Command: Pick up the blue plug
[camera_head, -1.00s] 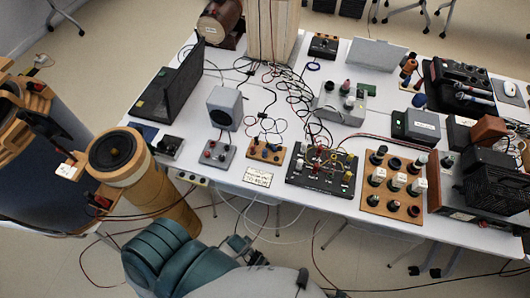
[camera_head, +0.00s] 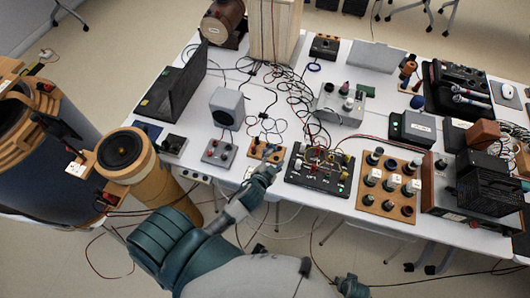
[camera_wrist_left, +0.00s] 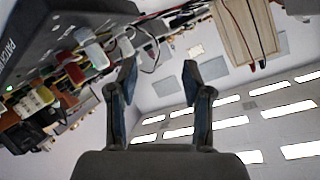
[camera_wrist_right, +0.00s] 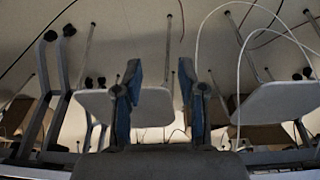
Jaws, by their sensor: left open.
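A small wooden board (camera_head: 256,151) with several coloured plugs stands near the front edge of the white table. One plug (camera_head: 268,150) on it looks dark blue, but it is too small to be sure. My left gripper (camera_head: 271,166) is just in front of this board and hides part of it. In the left wrist view it is open (camera_wrist_left: 158,72), with nothing between its fingers. In the right wrist view my right gripper (camera_wrist_right: 159,72) is open and empty, with table legs and chairs behind it. The head view does not clearly show the right fingers.
A black patch board (camera_head: 318,184) with wires stands right of the left gripper; it looms large in the left wrist view (camera_wrist_left: 50,40). A grey switch box (camera_head: 219,153) is to the left. A wooden block with dark knobs (camera_head: 389,205) is farther right. Loose cables crowd the table behind.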

